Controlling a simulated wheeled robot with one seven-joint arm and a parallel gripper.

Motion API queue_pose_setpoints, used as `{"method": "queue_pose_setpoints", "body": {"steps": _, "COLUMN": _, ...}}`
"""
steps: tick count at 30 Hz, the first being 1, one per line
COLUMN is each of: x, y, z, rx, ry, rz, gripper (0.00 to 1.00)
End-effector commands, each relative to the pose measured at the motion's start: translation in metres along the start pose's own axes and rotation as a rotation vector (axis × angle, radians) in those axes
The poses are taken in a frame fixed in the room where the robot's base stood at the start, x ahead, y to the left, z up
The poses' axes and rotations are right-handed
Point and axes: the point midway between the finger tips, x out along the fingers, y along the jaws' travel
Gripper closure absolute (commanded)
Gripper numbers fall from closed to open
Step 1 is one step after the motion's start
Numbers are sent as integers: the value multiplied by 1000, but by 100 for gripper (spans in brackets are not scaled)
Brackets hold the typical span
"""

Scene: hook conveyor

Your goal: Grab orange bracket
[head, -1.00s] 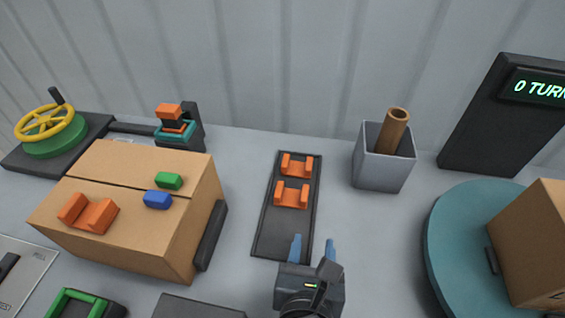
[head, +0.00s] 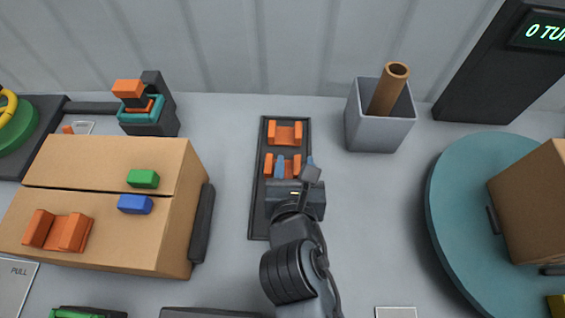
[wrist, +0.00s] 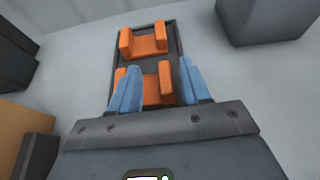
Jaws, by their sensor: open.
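Two orange brackets lie in a row on a dark tray (head: 256,215): a far bracket (head: 285,132) and a near bracket (head: 284,157). My gripper (head: 295,168) is open, with its blue fingers over or beside the near bracket. In the wrist view, the near bracket (wrist: 152,90) shows between the open fingers (wrist: 161,85), partly hidden by them. The far bracket (wrist: 146,42) is beyond the fingertips. I cannot tell whether the fingers touch the near bracket. A third orange bracket (head: 57,231) sits on the cardboard box at the left.
The cardboard box (head: 110,165) carries a green block (head: 143,178) and a blue block (head: 135,204). A grey bin (head: 380,118) with a brown tube (head: 388,88) stands right of the tray. A teal turntable (head: 455,210) holds another box (head: 530,210) at far right.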

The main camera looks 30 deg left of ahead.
Motion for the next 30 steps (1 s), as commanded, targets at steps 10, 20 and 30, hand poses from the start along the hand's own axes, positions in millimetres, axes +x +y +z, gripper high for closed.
{"method": "queue_pose_setpoints", "body": {"steps": 10, "x": 38, "y": -4, "z": -2, "rx": 0, "ry": 1, "rz": 0, "gripper": 53}}
{"method": "queue_pose_setpoints", "body": {"steps": 20, "x": 39, "y": -4, "z": -2, "rx": 0, "ry": 0, "rz": 0, "gripper": 64}}
{"method": "queue_pose_setpoints", "body": {"steps": 30, "x": 38, "y": -4, "z": -2, "rx": 0, "ry": 0, "rz": 0, "gripper": 96}}
